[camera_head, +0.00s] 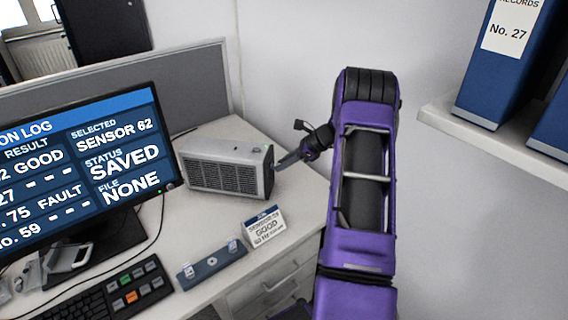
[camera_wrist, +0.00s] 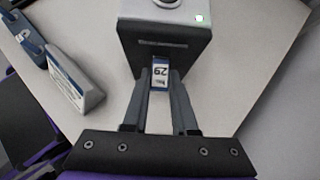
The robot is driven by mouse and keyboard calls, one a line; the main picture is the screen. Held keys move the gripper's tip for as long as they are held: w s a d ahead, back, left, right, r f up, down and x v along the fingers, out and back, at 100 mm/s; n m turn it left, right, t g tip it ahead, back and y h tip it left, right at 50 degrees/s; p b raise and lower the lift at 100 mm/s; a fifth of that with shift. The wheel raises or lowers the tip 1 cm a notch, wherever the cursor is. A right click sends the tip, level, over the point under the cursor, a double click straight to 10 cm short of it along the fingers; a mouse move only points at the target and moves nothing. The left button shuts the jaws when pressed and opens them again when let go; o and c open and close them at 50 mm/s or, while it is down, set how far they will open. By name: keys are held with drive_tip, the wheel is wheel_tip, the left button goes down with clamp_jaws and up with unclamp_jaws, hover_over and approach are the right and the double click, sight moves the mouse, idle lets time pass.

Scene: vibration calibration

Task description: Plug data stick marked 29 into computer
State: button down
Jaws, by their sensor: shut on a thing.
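The computer (camera_head: 228,167) is a grey metal box with a vented side, standing on the desk beside the monitor. The data stick marked 29 (camera_wrist: 160,76) is white and blue and sits between my gripper's fingertips in the wrist view. My gripper (camera_wrist: 160,82) is shut on it, right at the dark end face of the computer (camera_wrist: 163,42). The stick's far end meets that face below a dark slot-like strip; I cannot tell how deep it sits. In the head view my gripper (camera_head: 283,163) reaches the computer's right end, and the stick is hidden or too small there.
The monitor (camera_head: 125,150) reads Sensor 62, status saved, file none. A card marked Sensor 75 good (camera_head: 266,229), a blue-grey holder (camera_head: 212,266) and a keyboard (camera_head: 110,295) lie in front. A shelf with blue binders (camera_head: 500,70) is at right.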

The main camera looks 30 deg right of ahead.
drive_tip(key=shift+w+a, duration=0.1)
drive_tip(key=shift+a, duration=0.05)
drive_tip(key=c, duration=0.6)
unclamp_jaws()
drive_tip(key=shift+r, duration=0.1)
drive_tip(key=p+v, duration=0.2)
drive_tip(key=v, duration=0.3)
idle(0.4)
drive_tip(key=shift+v, duration=3.75)
